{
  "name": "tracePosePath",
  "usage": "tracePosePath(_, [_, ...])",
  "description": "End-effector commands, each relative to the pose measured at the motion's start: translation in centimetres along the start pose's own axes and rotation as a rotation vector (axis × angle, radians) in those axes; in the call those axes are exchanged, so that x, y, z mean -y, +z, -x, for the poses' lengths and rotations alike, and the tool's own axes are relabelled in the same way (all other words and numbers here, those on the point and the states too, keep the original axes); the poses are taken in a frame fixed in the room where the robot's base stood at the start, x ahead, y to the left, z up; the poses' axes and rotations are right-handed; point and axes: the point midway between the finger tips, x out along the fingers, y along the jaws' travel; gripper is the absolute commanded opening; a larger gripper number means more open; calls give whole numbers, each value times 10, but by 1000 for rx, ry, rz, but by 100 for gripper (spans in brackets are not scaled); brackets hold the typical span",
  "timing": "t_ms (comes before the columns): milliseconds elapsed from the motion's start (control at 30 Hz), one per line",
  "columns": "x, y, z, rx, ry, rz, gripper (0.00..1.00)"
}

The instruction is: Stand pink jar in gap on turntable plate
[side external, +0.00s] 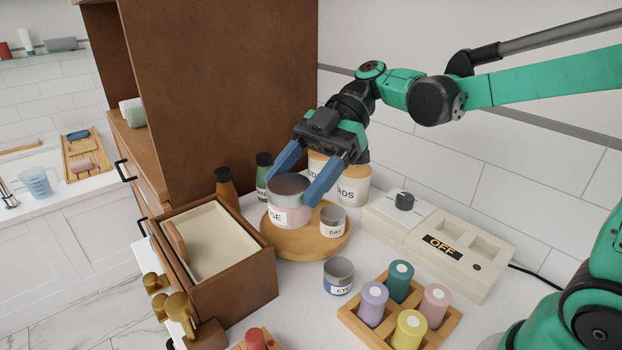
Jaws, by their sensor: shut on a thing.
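The pink jar (292,215) has a grey lid and a label on which "SE" shows. My gripper (291,188) is shut on it, with one blue finger on each side of the lid. The jar is upright over the round wooden turntable plate (300,246). I cannot tell whether its base touches the plate. A small jar marked "DAY" (333,221) stands on the plate just right of the pink jar. A jar marked "PADS" (353,186) and another pale jar (317,164) stand behind, partly hidden by my gripper.
Brown (226,186) and green (263,174) bottles stand behind left, by the tall cabinet. An open wooden drawer box (235,275) is at left. An "EYE" jar (338,276) and a rack of coloured cylinders (398,312) are in front. A device reading "OFF" (442,246) is at right.

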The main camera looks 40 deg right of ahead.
Motion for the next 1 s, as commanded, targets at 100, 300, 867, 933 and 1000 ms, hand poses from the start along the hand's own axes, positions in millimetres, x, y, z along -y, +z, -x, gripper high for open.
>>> tracePosePath(100, [1, -3, 1, 0, -31, 16, 6])
tracePosePath(300, [2, -3, 1, 1, -31, 15, 6])
tracePosePath(867, [1, 82, -45, 2, -29, 14, 6])
tracePosePath(933, [1, 96, -52, 2, -29, 14, 6])
tracePosePath(1000, [1, 108, -59, 2, -29, 13, 6])
